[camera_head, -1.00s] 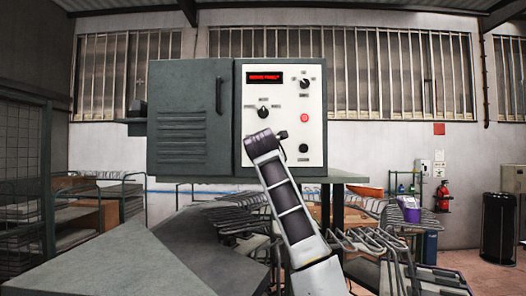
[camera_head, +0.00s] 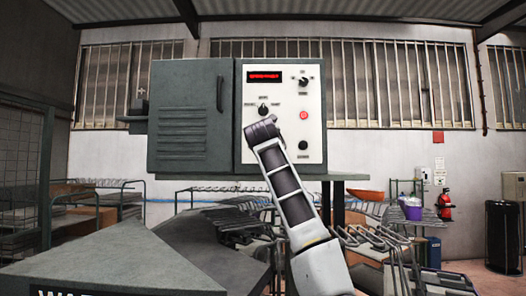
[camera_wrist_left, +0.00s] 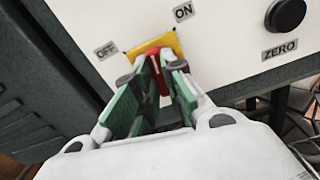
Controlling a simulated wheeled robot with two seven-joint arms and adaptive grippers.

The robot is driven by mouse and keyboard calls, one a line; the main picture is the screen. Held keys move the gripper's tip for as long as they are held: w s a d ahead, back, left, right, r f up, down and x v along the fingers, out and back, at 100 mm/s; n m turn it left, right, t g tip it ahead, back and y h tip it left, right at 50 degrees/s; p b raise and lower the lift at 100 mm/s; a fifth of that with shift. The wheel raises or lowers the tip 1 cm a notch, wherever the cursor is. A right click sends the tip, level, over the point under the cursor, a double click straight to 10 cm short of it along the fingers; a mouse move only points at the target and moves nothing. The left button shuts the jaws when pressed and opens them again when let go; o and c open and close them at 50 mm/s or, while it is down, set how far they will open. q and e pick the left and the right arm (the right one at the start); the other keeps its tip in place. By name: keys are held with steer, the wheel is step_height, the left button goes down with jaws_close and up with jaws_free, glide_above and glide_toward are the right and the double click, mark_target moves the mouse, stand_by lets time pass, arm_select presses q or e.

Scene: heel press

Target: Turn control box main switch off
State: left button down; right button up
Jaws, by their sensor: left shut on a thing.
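The control box (camera_head: 192,120) is a grey cabinet with a white front panel. Its main switch shows in the left wrist view as a red handle (camera_wrist_left: 163,84) on a yellow plate (camera_wrist_left: 172,42), between an OFF label (camera_wrist_left: 106,50) and an ON label (camera_wrist_left: 183,11). My left gripper (camera_wrist_left: 156,76) has its green-padded fingers shut on the red handle. The fingers hide much of the handle, and I cannot tell which label it points to. In the head view my left arm covers the switch and the gripper. My right gripper is in neither view.
A black ZERO knob (camera_wrist_left: 285,16) sits right of the switch. Higher on the panel are a red display (camera_head: 264,77), two selector knobs and a red button (camera_head: 303,115). Metal racks (camera_head: 375,240) stand below right. A grey slanted surface (camera_head: 125,262) fills the lower left.

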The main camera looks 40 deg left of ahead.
arm_select(q)
steer(key=shift+n+b, duration=1.5)
steer(key=shift+n, duration=3.9)
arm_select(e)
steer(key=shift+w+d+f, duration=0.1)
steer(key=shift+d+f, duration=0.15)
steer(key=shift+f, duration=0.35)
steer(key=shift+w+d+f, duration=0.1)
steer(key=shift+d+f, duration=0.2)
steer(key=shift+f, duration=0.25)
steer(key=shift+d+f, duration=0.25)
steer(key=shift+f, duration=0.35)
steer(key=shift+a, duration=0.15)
arm_select(q)
steer(key=c, duration=1.5)
jaws_free()
steer(key=v, duration=1.2)
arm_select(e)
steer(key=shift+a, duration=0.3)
